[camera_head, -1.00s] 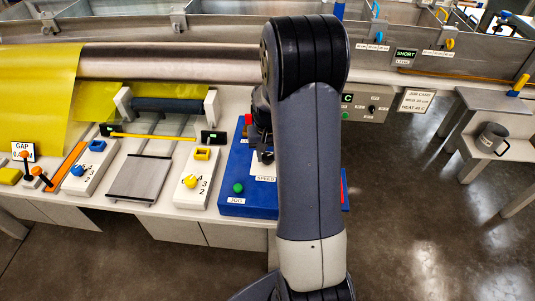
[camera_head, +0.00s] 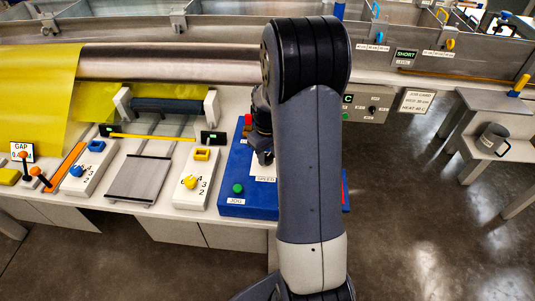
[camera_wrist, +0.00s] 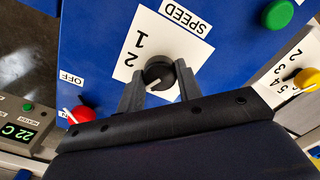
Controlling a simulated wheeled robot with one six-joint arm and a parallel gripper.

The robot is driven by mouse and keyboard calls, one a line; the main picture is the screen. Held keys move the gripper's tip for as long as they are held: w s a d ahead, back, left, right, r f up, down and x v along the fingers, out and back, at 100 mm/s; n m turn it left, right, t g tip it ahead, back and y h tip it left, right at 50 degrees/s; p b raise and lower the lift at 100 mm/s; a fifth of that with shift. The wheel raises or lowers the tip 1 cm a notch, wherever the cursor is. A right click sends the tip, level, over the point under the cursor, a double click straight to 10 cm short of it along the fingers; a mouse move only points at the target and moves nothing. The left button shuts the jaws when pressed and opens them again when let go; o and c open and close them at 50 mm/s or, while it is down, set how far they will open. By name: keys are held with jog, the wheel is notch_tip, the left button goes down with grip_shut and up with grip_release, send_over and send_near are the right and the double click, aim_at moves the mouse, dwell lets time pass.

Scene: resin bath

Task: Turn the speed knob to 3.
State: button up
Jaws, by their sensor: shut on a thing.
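The speed knob (camera_wrist: 159,74) is black and round, with a pale pointer line on its lower-left side in the wrist view. It sits on a white dial plate (camera_wrist: 122,62) marked SPEED, where 1 and 2 are readable. The rest of the scale is hidden behind my gripper. My gripper (camera_wrist: 158,80) is shut on the knob, one finger on each side. In the head view my gripper (camera_head: 263,156) is over the blue control box (camera_head: 232,183), partly behind my arm, and the knob is hidden.
A green JOG button (camera_head: 238,188) and a red knob by the OFF label (camera_wrist: 78,114) share the blue box. A white panel with a yellow knob (camera_head: 190,182) stands to its left. A card on a post (camera_head: 416,101) stands to the right.

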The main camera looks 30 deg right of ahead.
aim_at(268, 156)
dwell(0.3)
jog(key=o, duration=1)
jog(key=shift+c, duration=0.2)
jog(key=shift+r, duration=0.1)
notch_tip(268, 156, up, 11)
jog(key=shift+f, duration=0.2)
notch_tip(268, 156, down, 11)
jog(key=shift+r, duration=0.1)
